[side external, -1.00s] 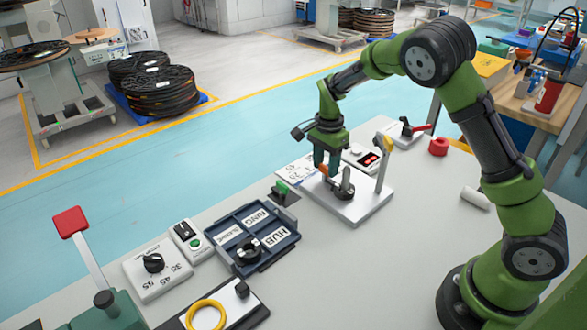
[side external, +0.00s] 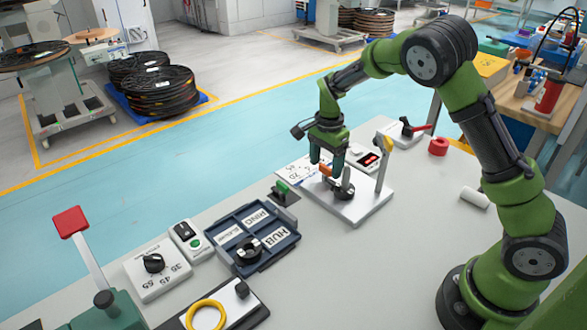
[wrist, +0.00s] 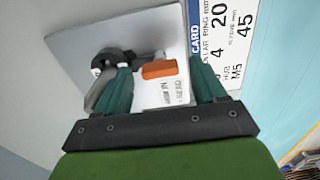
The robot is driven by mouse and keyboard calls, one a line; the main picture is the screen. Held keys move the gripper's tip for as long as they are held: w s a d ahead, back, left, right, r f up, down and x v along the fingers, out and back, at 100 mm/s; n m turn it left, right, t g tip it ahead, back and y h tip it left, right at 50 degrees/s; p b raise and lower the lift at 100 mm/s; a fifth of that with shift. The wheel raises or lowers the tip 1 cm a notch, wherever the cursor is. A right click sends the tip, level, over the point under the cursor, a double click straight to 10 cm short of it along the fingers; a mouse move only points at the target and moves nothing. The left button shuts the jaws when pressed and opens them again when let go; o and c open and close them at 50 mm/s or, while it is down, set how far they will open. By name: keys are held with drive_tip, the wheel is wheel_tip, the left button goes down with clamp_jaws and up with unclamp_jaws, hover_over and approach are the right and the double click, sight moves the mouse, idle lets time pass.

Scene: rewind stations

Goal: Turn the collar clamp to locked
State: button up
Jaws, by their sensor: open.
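The collar clamp stands on a pale metal plate (side external: 352,207), with a dark round collar (side external: 344,192), an upright grey piece (side external: 346,176) and an orange block (side external: 326,170). In the wrist view, the dark collar (wrist: 114,57) is at the upper left and the orange block (wrist: 160,69) shows between my fingers. My gripper (side external: 328,163) is open over the clamp. In the wrist view, my gripper (wrist: 161,66) has its fingers apart on either side of the orange block, with no clear contact. The left finger hides part of the grey piece.
A post with a yellow top (side external: 384,155) rises from the plate's right side. A printed card (wrist: 225,40) lies beside the plate. A blue tray (side external: 252,235) and a dial box (side external: 157,270) are to the left. A red ring (side external: 438,146) and a white cylinder (side external: 474,197) lie at right.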

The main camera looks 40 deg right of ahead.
sight(328, 168)
wheel_tip(328, 168, up, 17)
drive_tip(key=shift+f, duration=0.2)
idle(0.3)
drive_tip(key=s+a+r+n+t+y, duration=0.1)
drive_tip(key=s+a+n+t, duration=0.2)
drive_tip(key=s+n, duration=0.4)
drive_tip(key=s+a+r+n+t+y, duration=0.1)
drive_tip(key=s+a+n+t, duration=0.3)
drive_tip(key=s, duration=1.1)
drive_tip(key=shift+s+a+r+n, duration=0.15)
drive_tip(key=shift+a+n, duration=0.55)
drive_tip(key=shift+n, duration=0.9)
